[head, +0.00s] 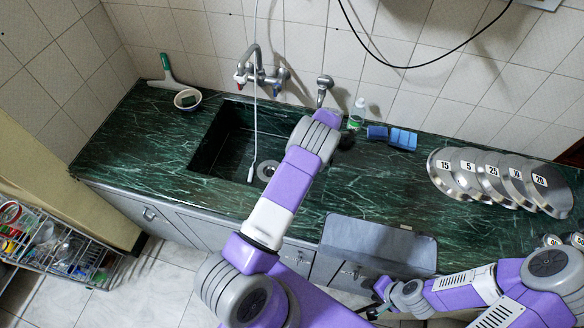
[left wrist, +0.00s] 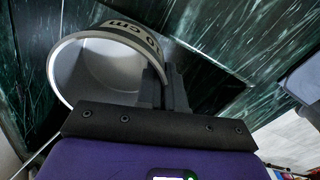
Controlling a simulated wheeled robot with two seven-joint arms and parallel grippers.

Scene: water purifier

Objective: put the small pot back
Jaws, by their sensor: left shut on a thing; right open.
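The small pot (left wrist: 97,70) fills much of the left wrist view. It is round and pale inside, with a grey band around its side bearing dark lettering that seems to read "10 cm". My left gripper (left wrist: 168,88) is shut on the pot's wall at its right side in that view. In the head view my left arm reaches over the counter right of the sink and hides the pot and most of that gripper. My right gripper (head: 375,311) is open and empty, low in front of the cabinets.
The green marble counter (head: 390,185) has a sink (head: 232,150) with a hanging white hose. A bottle (head: 357,113) and blue sponges (head: 402,138) stand at the back. Several numbered lids (head: 494,178) lie at right. A small bowl (head: 187,100) sits at left.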

